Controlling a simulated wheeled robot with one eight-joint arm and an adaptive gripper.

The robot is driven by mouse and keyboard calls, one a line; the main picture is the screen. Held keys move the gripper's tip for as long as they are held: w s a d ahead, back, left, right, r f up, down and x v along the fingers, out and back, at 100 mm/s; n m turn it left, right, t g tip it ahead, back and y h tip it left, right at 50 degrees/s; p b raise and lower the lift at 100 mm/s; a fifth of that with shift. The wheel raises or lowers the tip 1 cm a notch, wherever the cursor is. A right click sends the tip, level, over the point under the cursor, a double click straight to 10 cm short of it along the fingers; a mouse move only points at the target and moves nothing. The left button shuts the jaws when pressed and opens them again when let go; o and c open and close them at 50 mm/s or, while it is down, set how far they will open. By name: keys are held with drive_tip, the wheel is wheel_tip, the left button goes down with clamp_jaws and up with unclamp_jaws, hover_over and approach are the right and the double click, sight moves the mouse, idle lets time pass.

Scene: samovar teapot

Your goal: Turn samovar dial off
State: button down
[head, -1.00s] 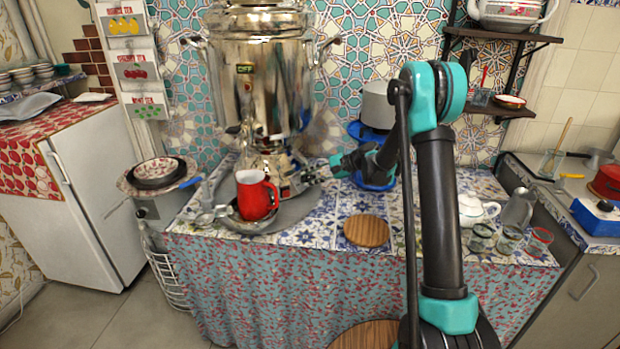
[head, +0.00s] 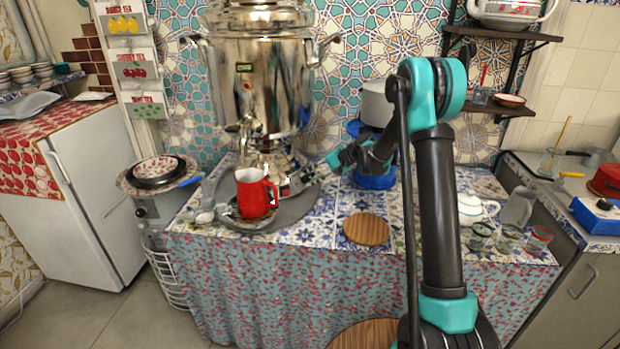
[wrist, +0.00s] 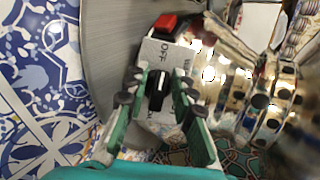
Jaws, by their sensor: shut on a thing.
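The samovar (head: 262,85) is a large shiny metal urn standing at the back of the table. In the wrist view, its pale control panel (wrist: 166,53) has the word OFF near a red piece (wrist: 166,22). Below that sits a black dial (wrist: 154,99) with a white mark. The mark's exact setting is hard to tell. My gripper (wrist: 160,92) has one green-and-grey finger on each side of the dial and is shut on it.
A red mug (head: 254,193) stands on a saucer in front of the samovar. A wooden coaster (head: 366,230) lies to the right on the patterned table. A grey pot (head: 376,105) stands behind my arm. A white teapot (head: 474,209) and several glasses stand at the right.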

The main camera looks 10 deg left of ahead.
drive_tip(key=c, duration=1.5)
unclamp_jaws()
drive_tip(key=shift+c, duration=0.2)
drive_tip(key=shift+d, duration=0.1)
drive_tip(key=v, duration=1.2)
drive_tip(key=s+d+f+n+t+h, duration=0.1)
drive_tip(key=s+d+f+h, duration=0.2)
drive_tip(key=s, duration=0.9)
drive_tip(key=s+d+f+n+t+h, duration=0.1)
drive_tip(key=s+d+f+h, duration=0.2)
drive_tip(key=s+d, duration=0.6)
drive_tip(key=s+d+f+n+t+h, duration=0.1)
drive_tip(key=s+d+f+h, duration=0.2)
drive_tip(key=s+d, duration=0.4)
drive_tip(key=s+h, duration=0.1)
drive_tip(key=s, duration=0.8)
drive_tip(key=shift+h, duration=0.4)
